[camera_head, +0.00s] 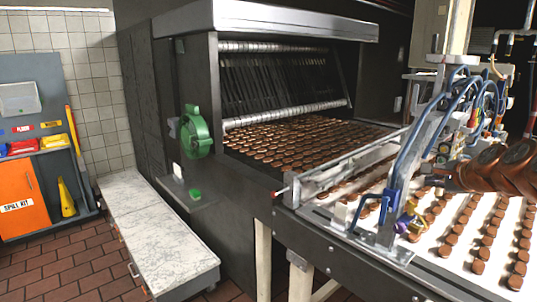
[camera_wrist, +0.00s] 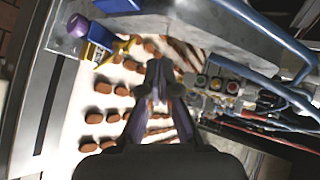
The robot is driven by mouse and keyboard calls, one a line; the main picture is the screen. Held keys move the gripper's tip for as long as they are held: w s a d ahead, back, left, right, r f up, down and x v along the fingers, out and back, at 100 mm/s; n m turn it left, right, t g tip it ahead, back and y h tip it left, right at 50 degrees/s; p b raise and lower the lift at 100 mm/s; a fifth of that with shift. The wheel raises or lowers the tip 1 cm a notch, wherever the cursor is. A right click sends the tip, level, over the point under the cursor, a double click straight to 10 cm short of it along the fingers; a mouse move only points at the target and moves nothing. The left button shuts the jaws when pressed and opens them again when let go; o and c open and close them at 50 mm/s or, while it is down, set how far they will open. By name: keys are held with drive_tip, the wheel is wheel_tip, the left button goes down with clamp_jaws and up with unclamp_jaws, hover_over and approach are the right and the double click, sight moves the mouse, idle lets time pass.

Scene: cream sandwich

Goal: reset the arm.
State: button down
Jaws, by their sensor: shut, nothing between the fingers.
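My gripper (camera_wrist: 158,78) shows in the wrist view with its dark fingers drawn together and nothing between them. It points over the white conveyor belt, with brown round biscuits (camera_wrist: 92,117) beyond and beside the fingers. I cannot tell from the wrist view how high above the belt the fingertips are. In the head view, a copper-brown arm section, which looks like mine, reaches in from the right edge over the belt; the fingers cannot be made out there.
A metal frame with blue hoses (camera_head: 408,150) stands over the belt close to the arm; its blue pipe (camera_wrist: 265,35) is near the gripper. Rows of biscuits (camera_head: 285,140) leave the large oven-like machine (camera_head: 290,18). A marble-topped bench (camera_head: 160,238) is at left.

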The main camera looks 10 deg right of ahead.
drive_tip(key=s+a+f+n+g+y, duration=0.1)
drive_tip(key=s+a+f+n+g, duration=0.15)
drive_tip(key=a, duration=0.55)
drive_tip(key=s+a+f+n+g+y, duration=0.15)
drive_tip(key=a+n, duration=0.25)
drive_tip(key=a, duration=0.5)
drive_tip(key=s+a+f+n+g, duration=0.3)
drive_tip(key=s+a+f+n, duration=0.4)
drive_tip(key=a, duration=0.4)
drive_tip(key=s+a+f+n+g+h, duration=0.1)
drive_tip(key=s+a+f+n+g, duration=0.1)
drive_tip(key=s, duration=1.2)
drive_tip(key=s+a+f+n+g, duration=0.1)
drive_tip(key=s+f+n+g, duration=0.3)
drive_tip(key=s, duration=0.9)
wheel_tip(320, 180, down, 3)
drive_tip(key=shift+s+a+f+n+g+h, duration=0.15)
drive_tip(key=shift+s+a+n+g+h, duration=0.2)
drive_tip(key=shift+n, duration=0.2)
